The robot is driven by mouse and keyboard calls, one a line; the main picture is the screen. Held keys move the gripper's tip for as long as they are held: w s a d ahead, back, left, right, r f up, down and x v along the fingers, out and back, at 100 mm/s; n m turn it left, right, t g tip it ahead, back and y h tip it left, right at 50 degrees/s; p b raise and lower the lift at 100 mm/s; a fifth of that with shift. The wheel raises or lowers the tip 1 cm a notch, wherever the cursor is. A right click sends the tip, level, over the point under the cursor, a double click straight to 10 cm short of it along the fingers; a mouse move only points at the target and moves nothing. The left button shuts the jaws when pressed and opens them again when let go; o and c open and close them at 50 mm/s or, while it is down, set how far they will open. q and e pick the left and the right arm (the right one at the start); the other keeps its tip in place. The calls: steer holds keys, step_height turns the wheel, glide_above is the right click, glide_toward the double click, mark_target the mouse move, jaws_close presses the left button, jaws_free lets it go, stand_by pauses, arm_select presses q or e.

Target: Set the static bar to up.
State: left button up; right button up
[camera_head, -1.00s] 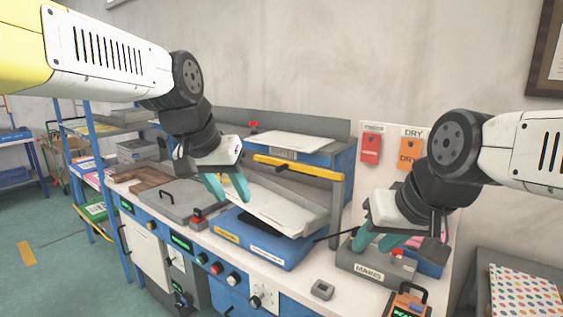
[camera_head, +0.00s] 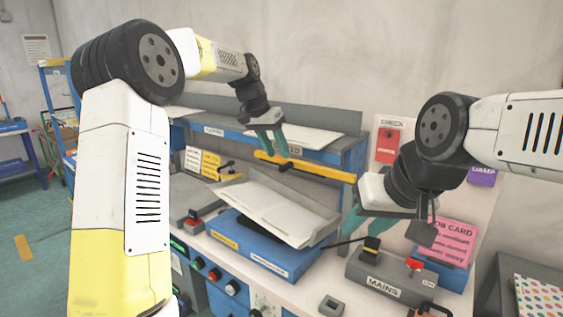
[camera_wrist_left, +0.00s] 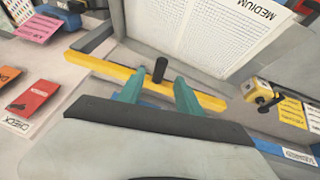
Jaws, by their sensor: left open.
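The static bar is a yellow bar (camera_head: 325,172) with a short black handle, lying across the front of the blue-framed rack above the blue press. It also shows in the left wrist view (camera_wrist_left: 100,66), where its black handle (camera_wrist_left: 160,68) stands up from it. My left gripper (camera_head: 271,143) is just above and behind the bar, near the handle. In the left wrist view its green fingers (camera_wrist_left: 158,90) are apart, one on each side of the handle; I cannot tell if they touch it. My right gripper (camera_head: 385,222) hangs over the mains box, its fingers apart and empty.
A blue press (camera_head: 255,250) with a tilted pale plate (camera_head: 280,208) stands below the bar. A grey mains box (camera_head: 385,278) with switches is at right, a pink job card (camera_head: 447,242) beside it.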

mark_target(282, 161)
arm_select(q)
steer(key=x, duration=0.5)
steer(key=shift+c, duration=0.2)
jaws_close()
stand_by(1.2)
